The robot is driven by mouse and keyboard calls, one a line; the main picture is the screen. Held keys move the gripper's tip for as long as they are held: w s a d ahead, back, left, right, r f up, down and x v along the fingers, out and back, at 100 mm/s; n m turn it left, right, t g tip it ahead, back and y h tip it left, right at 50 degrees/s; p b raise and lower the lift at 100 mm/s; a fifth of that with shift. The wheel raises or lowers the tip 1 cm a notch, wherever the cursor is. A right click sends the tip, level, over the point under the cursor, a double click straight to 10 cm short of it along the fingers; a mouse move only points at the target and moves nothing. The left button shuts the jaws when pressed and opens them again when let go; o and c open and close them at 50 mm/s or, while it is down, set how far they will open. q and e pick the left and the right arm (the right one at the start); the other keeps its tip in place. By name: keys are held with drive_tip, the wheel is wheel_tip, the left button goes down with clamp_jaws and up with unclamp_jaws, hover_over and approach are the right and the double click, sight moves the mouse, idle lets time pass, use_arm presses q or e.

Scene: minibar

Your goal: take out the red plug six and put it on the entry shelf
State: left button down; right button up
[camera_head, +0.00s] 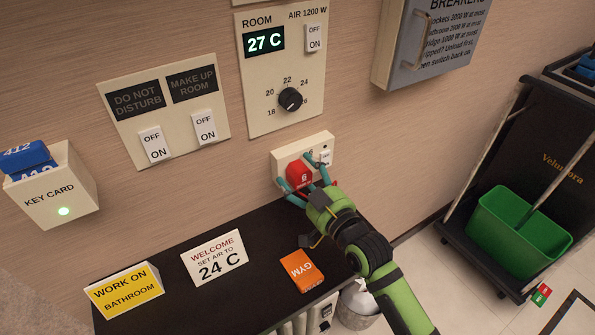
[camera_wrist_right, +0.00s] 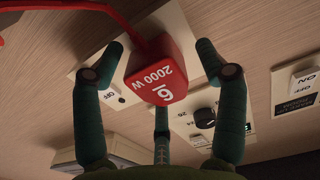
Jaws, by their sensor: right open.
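The red plug six (camera_head: 298,175) sits in the wall socket plate (camera_head: 282,157). In the right wrist view the plug (camera_wrist_right: 162,72) shows "6" and "2000 W", with a red cable behind it. My right gripper (camera_head: 301,178) is at the plug, its teal fingers open around it. In the wrist view fingers stand on both sides of the plug with visible gaps, and another is below it. The dark entry shelf (camera_head: 235,295) lies below the socket. My left gripper is in neither view.
On the shelf stand a yellow bathroom sign (camera_head: 125,290) and a welcome card (camera_head: 216,257); an orange GYM card (camera_head: 301,270) lies at right. Free room lies between and in front of them. A cart with a green bucket (camera_head: 520,230) stands right.

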sight(304, 179)
clamp_jaws()
drive_tip(key=shift+r, duration=0.1)
drive_tip(key=shift+s+d, duration=0.15)
drive_tip(key=shift+p+v, duration=0.7)
drive_tip(key=shift+v, duration=0.45)
drive_tip(key=shift+p+v, duration=0.7)
drive_tip(key=shift+v, duration=0.95)
